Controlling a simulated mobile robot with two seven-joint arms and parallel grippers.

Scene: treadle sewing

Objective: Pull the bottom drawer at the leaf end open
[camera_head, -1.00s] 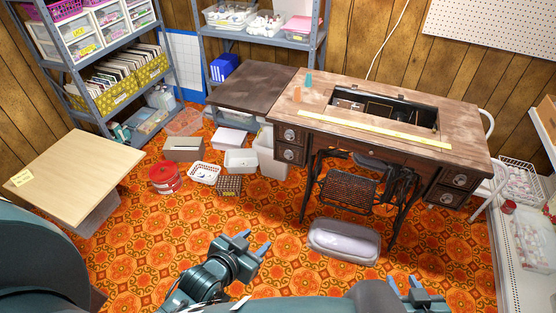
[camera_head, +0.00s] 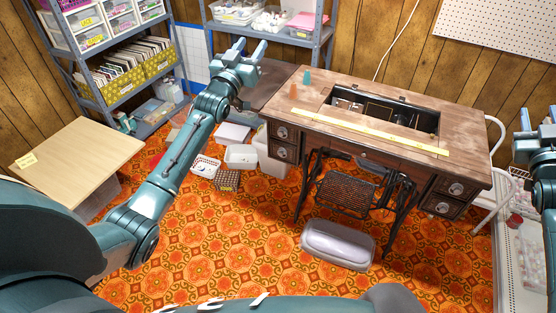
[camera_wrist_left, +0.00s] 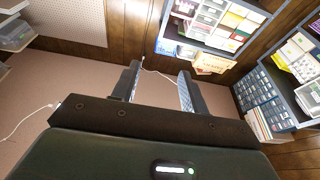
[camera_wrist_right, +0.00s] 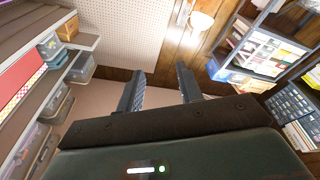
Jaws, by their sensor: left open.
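The treadle sewing table (camera_head: 400,150) stands at right centre, its dark leaf (camera_head: 272,88) on the left, partly hidden behind my left gripper. At the leaf end are two small drawers with round pale pulls. The bottom drawer (camera_head: 284,153) looks shut, under the top drawer (camera_head: 282,132). My left gripper (camera_head: 250,48) is open and empty, raised in front of the leaf in the head view, apart from the drawer. My right gripper (camera_head: 539,115) is open and empty at the right edge. It also shows in the right wrist view (camera_wrist_right: 160,85). Neither wrist view shows the drawers.
A white bin (camera_head: 271,155) stands beside the leaf-end drawers, with baskets and boxes (camera_head: 240,156) on the floor to its left. A grey padded stool (camera_head: 338,244) sits in front of the treadle (camera_head: 350,190). The orange carpet (camera_head: 240,240) before the leaf end is clear.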

